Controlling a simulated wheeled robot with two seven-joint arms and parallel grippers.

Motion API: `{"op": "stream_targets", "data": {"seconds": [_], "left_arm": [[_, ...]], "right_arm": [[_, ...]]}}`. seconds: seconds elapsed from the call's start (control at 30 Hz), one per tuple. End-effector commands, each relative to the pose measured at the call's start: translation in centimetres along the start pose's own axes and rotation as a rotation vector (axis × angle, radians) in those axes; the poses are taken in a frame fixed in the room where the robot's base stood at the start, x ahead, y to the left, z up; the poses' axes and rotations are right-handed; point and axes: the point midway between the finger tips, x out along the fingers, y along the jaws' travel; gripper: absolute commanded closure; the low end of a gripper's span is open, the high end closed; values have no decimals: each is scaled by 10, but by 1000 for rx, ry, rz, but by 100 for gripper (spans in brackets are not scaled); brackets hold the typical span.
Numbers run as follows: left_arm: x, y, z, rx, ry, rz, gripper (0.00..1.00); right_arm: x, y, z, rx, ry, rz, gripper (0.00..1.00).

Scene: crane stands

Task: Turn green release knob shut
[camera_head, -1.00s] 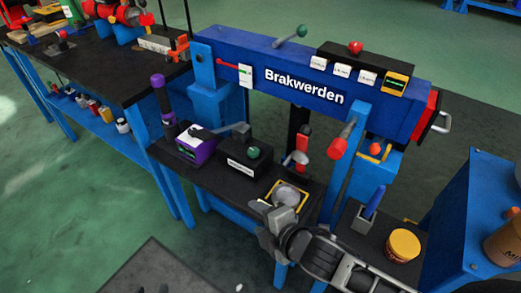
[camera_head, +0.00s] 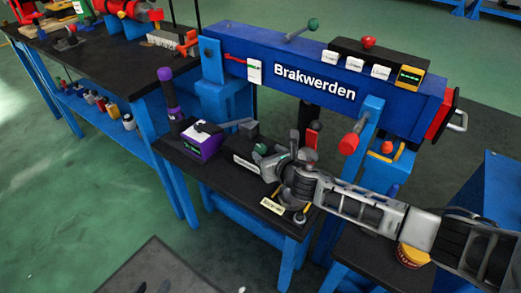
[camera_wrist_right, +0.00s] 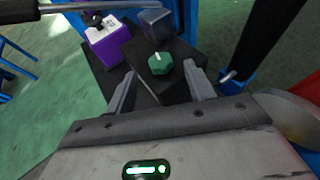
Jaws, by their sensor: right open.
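The green release knob (camera_head: 261,149) sits on top of a small black box (camera_head: 238,172) on the lower black bench. In the right wrist view the green knob (camera_wrist_right: 160,66) is faceted, with a white pointer mark towards the top of the picture. My right gripper (camera_head: 275,162) reaches in from the right, close to the knob, and partly covers the box in the head view. In the wrist view its two fingers (camera_wrist_right: 162,84) are apart and empty, with the knob centred just beyond their tips. Contact is not visible. My left gripper is not in view.
A purple box (camera_head: 202,141) with a metal lever stands left of the black box. The blue beam (camera_head: 345,75) marked "Brakwerden" runs behind, with a red-ended handle (camera_head: 349,144). A yellow-lidded tub (camera_head: 412,257) is under my right arm. Green floor is open at the left.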

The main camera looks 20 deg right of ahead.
Motion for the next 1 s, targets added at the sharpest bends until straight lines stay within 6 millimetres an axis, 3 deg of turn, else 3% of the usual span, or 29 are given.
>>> {"op": "stream_targets", "data": {"seconds": [0.1,0.3,0.73,0.77,0.9,1.0], "left_arm": [[2,0,5,0,7,1,64],[4,-1,9,5,13,0,64],[3,0,6,10,22,2,64],[3,0,6,10,22,3,64],[3,0,6,11,21,3,64],[3,0,6,11,21,4,64]], "right_arm": [[27,1,-2,3,-2,-1,47],[53,0,-1,2,-1,-1,47],[62,0,0,2,0,1,47],[62,0,0,2,0,1,49],[62,0,0,2,0,1,88],[62,0,0,2,0,1,91]]}}
